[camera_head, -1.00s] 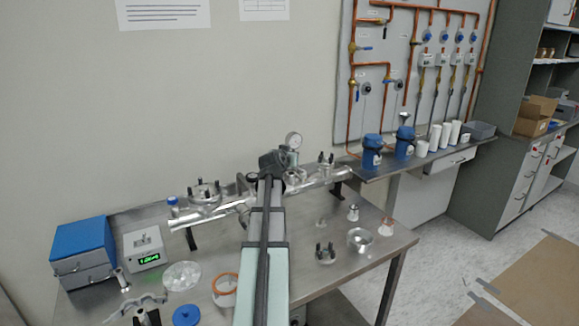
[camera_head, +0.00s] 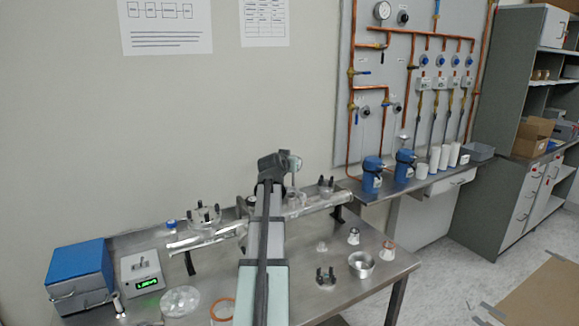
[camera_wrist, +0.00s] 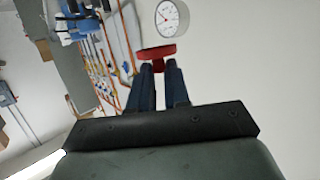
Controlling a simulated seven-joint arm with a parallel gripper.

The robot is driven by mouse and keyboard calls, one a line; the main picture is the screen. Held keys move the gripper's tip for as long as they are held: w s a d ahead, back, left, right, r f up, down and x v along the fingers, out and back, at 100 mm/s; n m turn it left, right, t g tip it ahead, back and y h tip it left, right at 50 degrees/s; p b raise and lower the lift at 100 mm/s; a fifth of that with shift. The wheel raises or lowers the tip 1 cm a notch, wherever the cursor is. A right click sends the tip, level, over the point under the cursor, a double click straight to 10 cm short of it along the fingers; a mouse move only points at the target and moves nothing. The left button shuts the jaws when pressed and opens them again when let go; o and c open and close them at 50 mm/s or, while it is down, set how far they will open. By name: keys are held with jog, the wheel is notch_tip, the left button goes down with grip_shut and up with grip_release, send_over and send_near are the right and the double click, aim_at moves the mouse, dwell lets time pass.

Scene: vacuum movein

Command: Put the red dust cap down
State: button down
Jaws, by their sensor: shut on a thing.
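My gripper (camera_wrist: 158,68) is shut on the red dust cap (camera_wrist: 155,53) in the wrist view. The cap is a small red disc held at the fingertips, seen nearly edge-on, with plain wall behind it. In the camera_head view my arm hides the fingers and the cap. The end of the arm is above the back part of the steel table (camera_head: 330,255), close to the silver vacuum pipe (camera_head: 215,238). I cannot tell how high the cap is above any surface.
A round gauge (camera_wrist: 171,18) is close beyond the cap in the wrist view. Flanged fittings, a metal ring (camera_head: 361,264) and small cones stand on the table's right part. A blue box (camera_head: 80,270) and a meter (camera_head: 142,271) stand at the left. Bare table lies between the right-hand parts.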

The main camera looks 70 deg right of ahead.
jog(key=shift+r, duration=0.45)
dwell(0.4)
